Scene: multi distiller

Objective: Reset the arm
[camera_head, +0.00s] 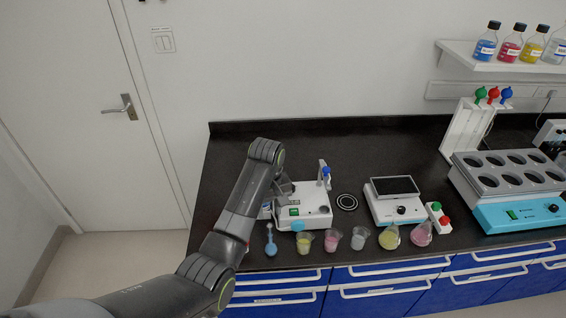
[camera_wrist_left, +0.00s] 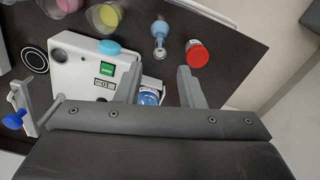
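My left arm reaches in from the left over the black bench, and its left gripper (camera_head: 284,190) is by the left side of a white device with a green display (camera_head: 303,208). In the left wrist view the left gripper (camera_wrist_left: 158,72) is open, its two fingers well apart. A small bottle with a blue label (camera_wrist_left: 150,96) shows between the fingers, close to the left one; I cannot tell if they touch. The bottle (camera_head: 265,211) is mostly hidden behind my arm in the head view. My right gripper is not in view.
A red-topped container (camera_wrist_left: 198,54) stands near the gripper. A scale (camera_head: 393,200), a pipette stand (camera_head: 463,130) and a multi-well heater (camera_head: 510,190) are to the right. The back left bench is clear.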

